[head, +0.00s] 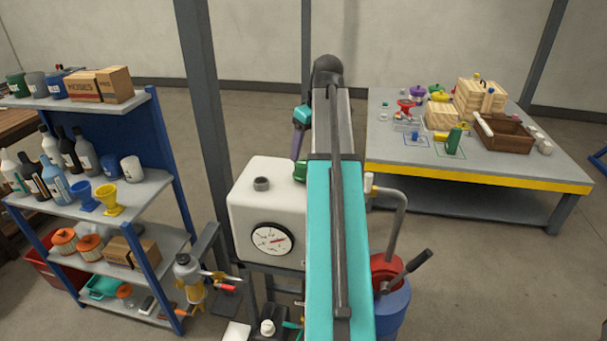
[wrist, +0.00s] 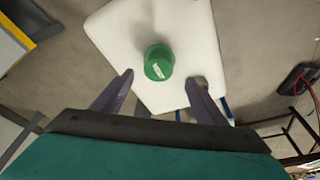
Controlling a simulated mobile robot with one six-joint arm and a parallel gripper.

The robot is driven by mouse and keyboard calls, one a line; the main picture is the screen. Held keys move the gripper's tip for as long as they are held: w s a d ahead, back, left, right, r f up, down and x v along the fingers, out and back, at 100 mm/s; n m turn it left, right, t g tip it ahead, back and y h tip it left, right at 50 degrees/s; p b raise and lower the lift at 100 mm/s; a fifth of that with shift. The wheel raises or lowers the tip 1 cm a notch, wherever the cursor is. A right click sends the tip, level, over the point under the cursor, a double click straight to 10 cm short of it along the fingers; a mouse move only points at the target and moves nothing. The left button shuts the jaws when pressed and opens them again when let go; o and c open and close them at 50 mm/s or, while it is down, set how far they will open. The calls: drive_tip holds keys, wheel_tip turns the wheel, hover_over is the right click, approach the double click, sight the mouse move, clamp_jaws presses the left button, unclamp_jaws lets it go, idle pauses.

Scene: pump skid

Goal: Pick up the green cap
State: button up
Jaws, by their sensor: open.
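The green cap (wrist: 158,62) shows in the wrist view as a round green piece with a small white label, over the white tank (wrist: 115,35). My gripper (wrist: 159,80) is open, with one finger on each side just short of the cap and nothing between them. In the head view the white tank (head: 240,212) has a round gauge on its front and a dark neck (head: 262,184) on top. My gripper (head: 298,150) points down above the tank's back right part.
A shelf rack (head: 150,190) with bottles, funnels and boxes stands left of the tank. A grey post (head: 205,100) rises behind it. A blue drum (head: 392,312) with a bent pipe stands right. A yellow-edged table (head: 480,178) with crates is at the back right.

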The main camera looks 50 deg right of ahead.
sight(303, 163)
drive_tip(key=shift+x, duration=1.05)
drive_tip(key=shift+f, duration=0.15)
drive_tip(key=shift+p+x, duration=0.85)
drive_tip(key=shift+x, duration=1.6)
drive_tip(key=shift+d, duration=0.15)
drive_tip(key=c, duration=1.3)
drive_tip(key=shift+c, duration=0.2)
drive_tip(key=shift+r+b, duration=0.95)
drive_tip(key=shift+r, duration=4.1)
